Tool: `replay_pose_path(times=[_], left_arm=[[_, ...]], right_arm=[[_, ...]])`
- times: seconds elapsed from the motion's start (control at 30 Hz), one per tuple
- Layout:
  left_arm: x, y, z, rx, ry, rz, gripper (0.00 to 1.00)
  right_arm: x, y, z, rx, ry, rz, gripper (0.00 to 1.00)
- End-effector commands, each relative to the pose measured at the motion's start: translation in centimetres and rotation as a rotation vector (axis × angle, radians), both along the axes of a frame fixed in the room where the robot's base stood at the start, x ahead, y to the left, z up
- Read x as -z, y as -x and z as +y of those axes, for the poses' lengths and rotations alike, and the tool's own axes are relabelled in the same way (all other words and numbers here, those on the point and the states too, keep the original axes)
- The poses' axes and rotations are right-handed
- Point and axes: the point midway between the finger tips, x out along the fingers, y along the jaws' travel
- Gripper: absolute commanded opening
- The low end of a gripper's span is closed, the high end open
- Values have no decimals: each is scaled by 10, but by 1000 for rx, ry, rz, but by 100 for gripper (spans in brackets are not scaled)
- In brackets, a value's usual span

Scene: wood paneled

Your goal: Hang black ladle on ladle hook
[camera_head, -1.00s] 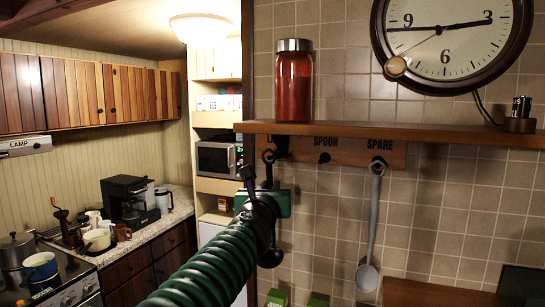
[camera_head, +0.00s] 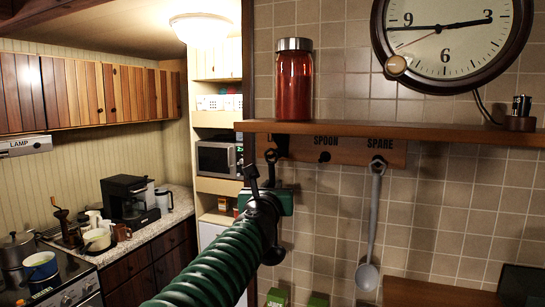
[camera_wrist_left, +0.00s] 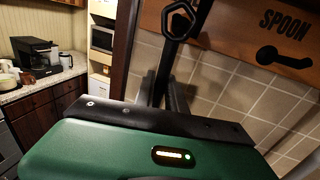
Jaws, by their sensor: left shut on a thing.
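The black ladle (camera_head: 271,157) is upright in my left gripper, its ring-shaped handle end on top. In the left wrist view the ring of the ladle (camera_wrist_left: 180,21) lies in front of the left part of the wooden hook board (camera_wrist_left: 225,25). My left gripper (camera_wrist_left: 164,95), green with black fingers, is shut on the handle; it also shows in the head view (camera_head: 275,198). A dark rounded shape below it looks like the ladle's bowl. The ladle hook itself is hidden behind the ring and handle, and its label is mostly covered. I cannot tell whether ring and hook touch.
The board's SPOON hook (camera_head: 324,157) is empty. A grey ladle (camera_head: 369,235) hangs from the SPARE hook (camera_head: 377,162). The wooden shelf (camera_head: 420,133) above holds a red jar (camera_head: 294,82). A clock (camera_head: 455,40) is on the tiled wall. Green boxes (camera_head: 277,297) stand below.

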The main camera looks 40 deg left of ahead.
Motion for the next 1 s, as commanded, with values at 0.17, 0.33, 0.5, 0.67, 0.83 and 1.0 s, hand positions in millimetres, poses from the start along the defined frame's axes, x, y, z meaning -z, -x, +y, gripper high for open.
replay_pose_path(times=[0.17, 0.33, 0.5, 0.67, 0.83, 1.0], left_arm=[[2, -3, 0, 0, 0, 0, 0], [2, -2, 0, 0, 0, 0, 0], [2, -2, 1, 0, 0, 0, 0], [5, -5, 2, 0, 0, 1, 0], [6, -6, 2, 0, 0, 0, 0], [6, -6, 2, 0, 1, 0, 0]], right_arm=[[1, 0, 0, 0, 0, 0, 36], [1, 0, 0, 0, 0, 0, 36], [2, 0, 0, 0, 0, 0, 36], [4, 0, 0, 0, 0, 0, 36], [5, 0, 0, 0, 0, 0, 36], [4, 0, 0, 0, 0, 0, 36]])
